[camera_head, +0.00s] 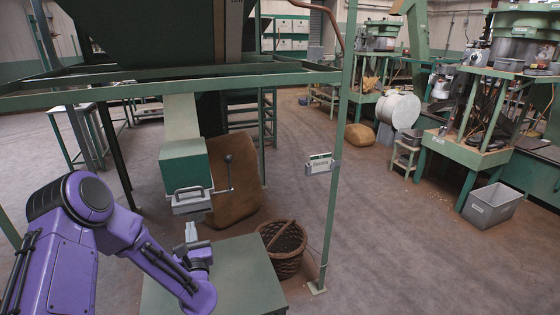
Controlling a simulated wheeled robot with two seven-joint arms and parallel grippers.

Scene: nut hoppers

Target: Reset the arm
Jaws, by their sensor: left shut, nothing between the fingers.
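My left arm (85,245) is purple and comes in from the left, bending down to the front. My left gripper (191,232) is small and grey at the arm's end. It is shut and empty, above the green table (243,270) and just below the hopper's outlet. A gap shows between the gripper and the handle piece. My right gripper is not in view.
A wicker basket (284,250) stands on the floor right of the table. A brown sack (232,190) leans behind the outlet. A green frame post (338,160) carries a small grey box. A grey bin (491,205) stands at right; open floor lies between.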

